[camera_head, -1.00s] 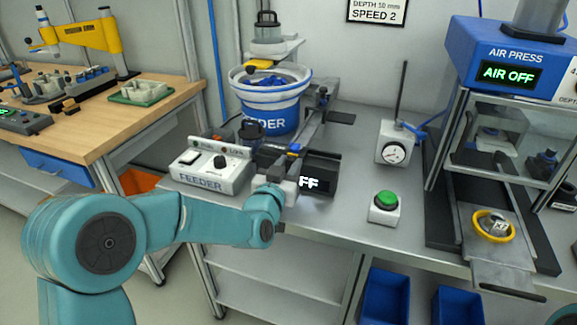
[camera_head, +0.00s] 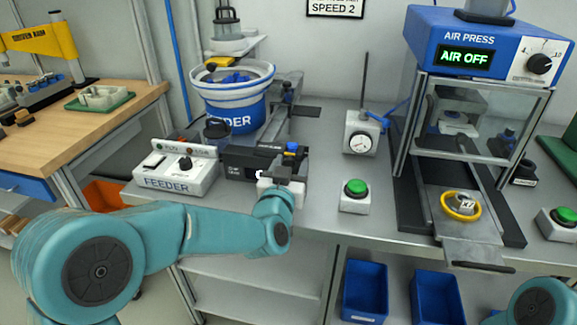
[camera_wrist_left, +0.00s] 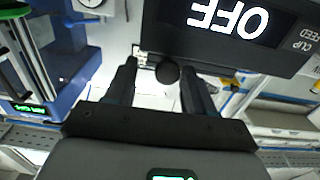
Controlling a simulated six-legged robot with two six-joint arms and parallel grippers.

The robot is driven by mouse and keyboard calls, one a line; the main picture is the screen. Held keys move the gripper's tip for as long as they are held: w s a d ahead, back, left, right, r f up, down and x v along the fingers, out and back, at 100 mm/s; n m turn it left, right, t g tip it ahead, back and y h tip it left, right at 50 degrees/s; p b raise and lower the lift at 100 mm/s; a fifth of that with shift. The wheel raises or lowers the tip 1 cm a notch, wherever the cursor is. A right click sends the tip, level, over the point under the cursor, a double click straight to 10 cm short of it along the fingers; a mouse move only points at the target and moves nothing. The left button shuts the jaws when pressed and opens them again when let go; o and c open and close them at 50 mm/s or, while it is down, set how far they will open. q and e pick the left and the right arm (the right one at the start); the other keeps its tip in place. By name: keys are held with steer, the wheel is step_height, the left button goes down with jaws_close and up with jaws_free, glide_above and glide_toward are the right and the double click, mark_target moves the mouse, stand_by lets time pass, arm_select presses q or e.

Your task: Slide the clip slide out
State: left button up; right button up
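The black clip feed unit (camera_head: 238,160) stands on the bench right of the feeder box; my left gripper covers part of its front. In the left wrist view the unit (camera_wrist_left: 270,52) appears upside down, its display reading OFF. A round black knob (camera_wrist_left: 168,72) sticks out below it, which I take to be the clip slide's handle. My left gripper (camera_wrist_left: 160,88) is open, with one finger on each side of the knob and gaps showing. In the head view my left gripper (camera_head: 283,178) is at the unit's front. My right gripper is out of view.
The feeder control box (camera_head: 176,180) and blue-white bowl (camera_head: 232,105) are to the left. A green button (camera_head: 355,190) and dial gauge (camera_head: 360,135) are to the right, then the air press (camera_head: 470,45), reading AIR OFF. Blue bins (camera_head: 365,290) sit below the bench.

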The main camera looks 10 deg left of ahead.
arm_select(q)
steer(key=shift+a, duration=0.15)
steer(key=s+b, duration=0.1)
steer(key=s, duration=1.5)
steer(key=shift+s+a, duration=0.15)
steer(key=shift+a, duration=0.1)
